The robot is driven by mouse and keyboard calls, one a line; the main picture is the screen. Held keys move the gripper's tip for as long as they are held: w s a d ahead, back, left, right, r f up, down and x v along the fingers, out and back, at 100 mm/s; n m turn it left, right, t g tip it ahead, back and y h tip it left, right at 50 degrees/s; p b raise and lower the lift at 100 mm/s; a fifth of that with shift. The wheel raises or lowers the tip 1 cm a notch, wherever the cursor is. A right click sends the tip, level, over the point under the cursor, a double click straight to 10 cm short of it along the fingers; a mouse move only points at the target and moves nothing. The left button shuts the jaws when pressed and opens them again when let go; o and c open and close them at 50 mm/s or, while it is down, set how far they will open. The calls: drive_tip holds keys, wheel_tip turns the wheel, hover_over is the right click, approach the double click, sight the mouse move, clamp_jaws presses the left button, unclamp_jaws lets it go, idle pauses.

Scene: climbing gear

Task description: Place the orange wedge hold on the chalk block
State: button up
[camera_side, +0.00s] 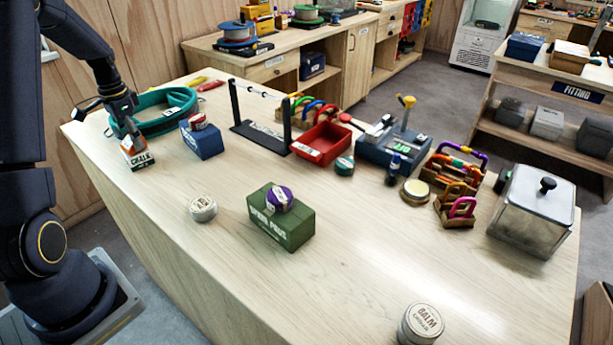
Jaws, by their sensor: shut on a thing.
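The chalk block (138,159), a small box with a white CHALK label, stands at the left of the table. My gripper (130,137) is directly above it, pointing down, with its fingers close together. A small orange patch, seemingly the orange wedge hold (127,148), shows between the fingertips and the top of the block. The fingers hide most of the hold, and I cannot tell whether it touches the block.
A green coil (165,108) lies just behind my gripper. A blue box (203,142) with a red and white item on top stands to the right. A tin (203,209) and green box (281,226) are nearer. The front left of the table is clear.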

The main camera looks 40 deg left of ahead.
drive_tip(key=shift+f, duration=0.2)
drive_tip(key=o, duration=1.2)
drive_tip(key=shift+c, duration=0.2)
wheel_tip(320, 180, up, 12)
drive_tip(key=w+d+r+t, duration=0.1)
drive_tip(key=d+r, duration=0.2)
drive_tip(key=d, duration=0.3)
drive_tip(key=w+d+r, duration=0.2)
drive_tip(key=d+r, duration=0.1)
drive_tip(key=d, duration=0.2)
drive_tip(key=s+d+t, duration=0.2)
drive_tip(key=s+d, duration=0.3)
drive_tip(key=d, duration=0.7)
drive_tip(key=s+d+t, duration=0.2)
drive_tip(key=s+d, duration=0.4)
drive_tip(key=d, duration=0.6)
drive_tip(key=shift+s+d+f+t, duration=0.15)
drive_tip(key=shift+d+f+t, duration=0.15)
drive_tip(key=shift+f, duration=0.15)
